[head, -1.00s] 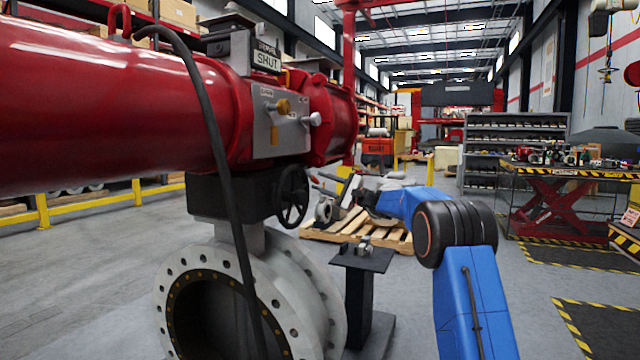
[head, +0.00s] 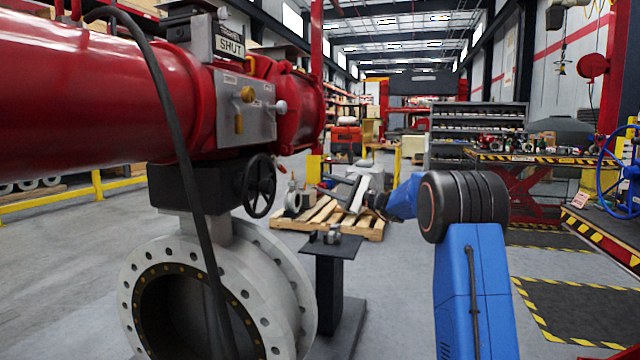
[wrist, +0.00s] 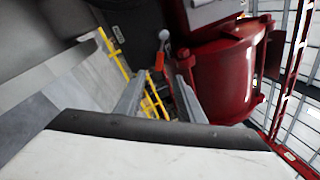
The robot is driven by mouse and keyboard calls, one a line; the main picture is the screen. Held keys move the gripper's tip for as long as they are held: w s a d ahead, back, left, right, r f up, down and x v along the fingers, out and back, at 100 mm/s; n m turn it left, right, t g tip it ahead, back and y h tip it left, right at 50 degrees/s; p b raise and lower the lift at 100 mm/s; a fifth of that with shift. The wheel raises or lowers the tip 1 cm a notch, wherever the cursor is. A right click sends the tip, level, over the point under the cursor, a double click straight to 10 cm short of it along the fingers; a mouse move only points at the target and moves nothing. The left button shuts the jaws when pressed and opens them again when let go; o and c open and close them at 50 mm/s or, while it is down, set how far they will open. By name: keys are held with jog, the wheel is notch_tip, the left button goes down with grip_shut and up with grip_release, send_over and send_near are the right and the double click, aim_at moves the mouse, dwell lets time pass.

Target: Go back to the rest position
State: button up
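My gripper (head: 340,188) is at the end of my blue arm, right of the valve actuator and apart from it in the head view. In the wrist view, the two grey fingers of the gripper (wrist: 160,95) stand apart with nothing between them. The red actuator (head: 100,105) lies across the left of the head view; its red end housing also shows in the wrist view (wrist: 225,75). The indicator above reads "SHUT" (head: 229,46). A black handwheel (head: 260,185) sits below.
A flanged valve body (head: 285,275) stands at front left, with a black hose hanging before it. A dark pedestal (head: 330,285) and a wooden pallet (head: 285,222) lie beyond. Workbenches, one with a blue wheel (head: 607,170), stand right. Open floor lies at lower right.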

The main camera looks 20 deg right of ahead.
jog(key=shift+s, duration=0.1)
dwell(0.4)
jog(key=s+a+f+n+g+h, duration=0.1)
jog(key=s+a+n+g, duration=0.15)
jog(key=s+a, duration=0.5)
jog(key=s+a+f+n+g+h, duration=0.1)
jog(key=s+a+f+n+g, duration=0.15)
jog(key=s+a, duration=0.5)
jog(key=s+a+f+n+g+h, duration=0.1)
jog(key=s+a+f+g+h, duration=0.15)
jog(key=s, duration=0.65)
jog(key=s+a+f+n+g+h, duration=0.1)
jog(key=s+f+n, duration=0.15)
jog(key=s, duration=0.65)
jog(key=s+d+f+n+h, duration=0.2)
jog(key=s+f, duration=0.4)
jog(key=s, duration=0.4)
jog(key=s+d+f+n+h, duration=0.2)
jog(key=s+d+f+h, duration=0.2)
jog(key=s, duration=0.7)
jog(key=s+d+f+n+h, duration=0.2)
jog(key=s+d+f+h, duration=0.1)
jog(key=s+f, duration=0.4)
jog(key=s+d, duration=0.1)
jog(key=s, duration=0.2)
jog(key=shift+s+f+g, duration=0.15)
jog(key=shift+f+g, duration=0.15)
jog(key=shift+g, duration=0.05)
jog(key=shift+o, duration=0.4)
jog(key=shift+h, duration=0.25)
